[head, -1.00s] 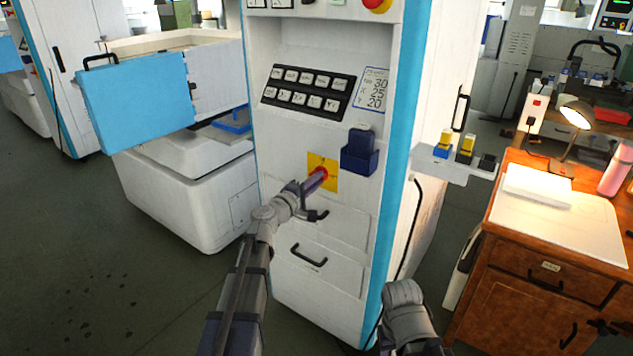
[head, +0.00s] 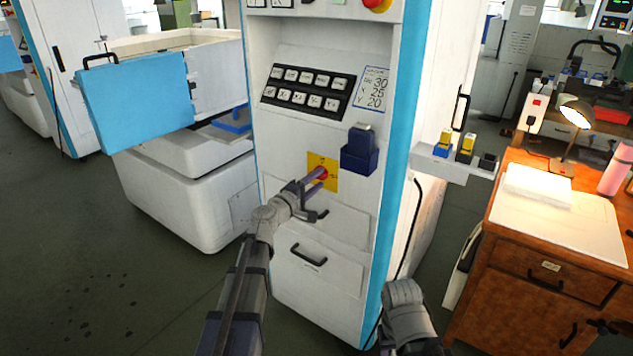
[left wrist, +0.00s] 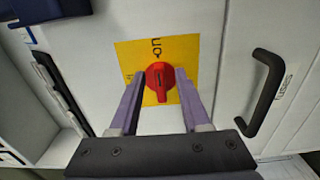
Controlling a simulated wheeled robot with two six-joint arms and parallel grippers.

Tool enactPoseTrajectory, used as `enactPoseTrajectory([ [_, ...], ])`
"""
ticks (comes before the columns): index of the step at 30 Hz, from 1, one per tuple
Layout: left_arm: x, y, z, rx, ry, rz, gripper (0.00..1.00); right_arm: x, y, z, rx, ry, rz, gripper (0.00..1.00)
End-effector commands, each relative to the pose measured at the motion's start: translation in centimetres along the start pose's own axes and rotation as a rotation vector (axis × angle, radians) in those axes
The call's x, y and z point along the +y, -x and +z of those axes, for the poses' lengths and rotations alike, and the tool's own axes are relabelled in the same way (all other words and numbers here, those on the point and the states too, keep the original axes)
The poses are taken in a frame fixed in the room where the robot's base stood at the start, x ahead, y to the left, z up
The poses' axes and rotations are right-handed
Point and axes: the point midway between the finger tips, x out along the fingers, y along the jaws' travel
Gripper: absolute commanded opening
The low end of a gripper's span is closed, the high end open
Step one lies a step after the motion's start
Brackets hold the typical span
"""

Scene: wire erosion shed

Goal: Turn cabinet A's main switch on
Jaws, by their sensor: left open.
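The main switch is a red rotary knob (left wrist: 160,80) on a yellow plate (left wrist: 184,50) on the white cabinet front. It also shows in the head view (head: 322,173). In the left wrist view its grip bar runs up and down, in line with the "ON" lettering at the plate's top. My left gripper (left wrist: 160,88) is open, with one purple finger on each side of the knob. Small gaps seem to show between fingers and knob; I cannot tell if either touches. In the head view the left gripper (head: 312,182) covers part of the plate.
A drawer handle (head: 308,256) sits below the switch. A dark blue holder (head: 359,155) is right of it and a button panel (head: 308,88) above. A wooden desk (head: 560,235) stands at right. A blue-fronted door (head: 137,103) juts out at left. My right arm (head: 405,312) is low in front.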

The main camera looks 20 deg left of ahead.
Motion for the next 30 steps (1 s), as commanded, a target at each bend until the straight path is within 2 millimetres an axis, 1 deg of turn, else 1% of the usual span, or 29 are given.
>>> enactPoseTrajectory([
  [5, 0.0, 0.0, 0.0, 0.000, 0.001, 0.000, 0.47, 0.0, 0.0, 0.0, 0.000, 0.000, 0.000, 0.50],
  [8, 0.0, 0.4, 0.0, 0.001, 0.001, 0.000, 0.47, 0.0, 0.0, 0.0, 0.000, 0.000, 0.000, 0.50],
  [11, 0.0, 1.3, 0.1, 0.001, 0.001, 0.000, 0.47, 0.0, 0.0, 0.0, 0.000, 0.000, 0.000, 0.50],
  [14, 0.0, 2.7, 0.1, 0.001, 0.001, 0.000, 0.47, 0.0, 0.0, 0.0, 0.000, 0.000, 0.000, 0.50],
  [22, 0.0, 7.0, 0.1, 0.002, 0.000, 0.000, 0.47, 0.0, 0.0, 0.0, 0.000, 0.000, 0.000, 0.50],
  [25, 0.0, 7.8, 0.1, 0.001, 0.000, 0.000, 0.47, 0.0, 0.0, 0.0, 0.000, 0.000, 0.000, 0.50],
  [30, 0.0, 7.8, 0.0, 0.000, 0.000, 0.000, 0.47, 0.0, 0.0, 0.0, 0.000, 0.000, 0.000, 0.50],
])
